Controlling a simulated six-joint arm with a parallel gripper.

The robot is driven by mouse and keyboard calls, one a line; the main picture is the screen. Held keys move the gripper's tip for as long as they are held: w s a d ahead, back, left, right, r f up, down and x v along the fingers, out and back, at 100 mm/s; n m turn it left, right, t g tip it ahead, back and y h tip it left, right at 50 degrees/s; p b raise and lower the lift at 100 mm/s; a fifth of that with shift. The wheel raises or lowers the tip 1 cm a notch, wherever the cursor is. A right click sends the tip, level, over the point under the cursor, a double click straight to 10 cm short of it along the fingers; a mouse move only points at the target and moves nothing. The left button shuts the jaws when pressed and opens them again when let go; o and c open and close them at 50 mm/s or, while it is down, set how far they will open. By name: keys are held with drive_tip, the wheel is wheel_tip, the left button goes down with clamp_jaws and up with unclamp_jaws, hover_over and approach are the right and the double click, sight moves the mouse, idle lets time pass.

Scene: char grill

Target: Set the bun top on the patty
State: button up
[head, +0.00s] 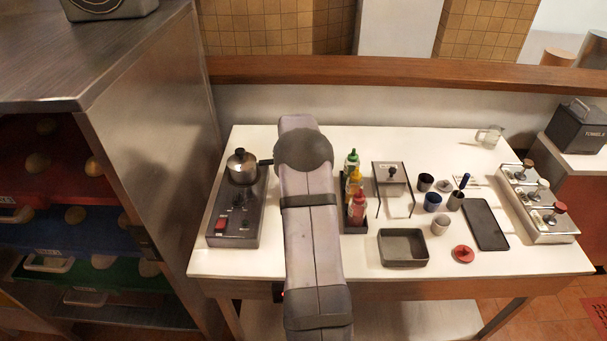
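I cannot make out a bun top or a patty on the white table (390,142). My arm stands across the middle of the head view and hides part of the table behind it. My gripper does not show; it may be hidden behind the arm, and its state cannot be seen. Small round tan things show on the coloured shelves at the left; I cannot tell whether they are buns.
A burner with a metal pot (242,167) stands left of my arm. Right of it are sauce bottles (356,187), a grey tray (403,248), several cups, a red object (463,254), a dark slab (486,223) and a steel container unit (550,232). A steel cabinet (165,120) borders the left.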

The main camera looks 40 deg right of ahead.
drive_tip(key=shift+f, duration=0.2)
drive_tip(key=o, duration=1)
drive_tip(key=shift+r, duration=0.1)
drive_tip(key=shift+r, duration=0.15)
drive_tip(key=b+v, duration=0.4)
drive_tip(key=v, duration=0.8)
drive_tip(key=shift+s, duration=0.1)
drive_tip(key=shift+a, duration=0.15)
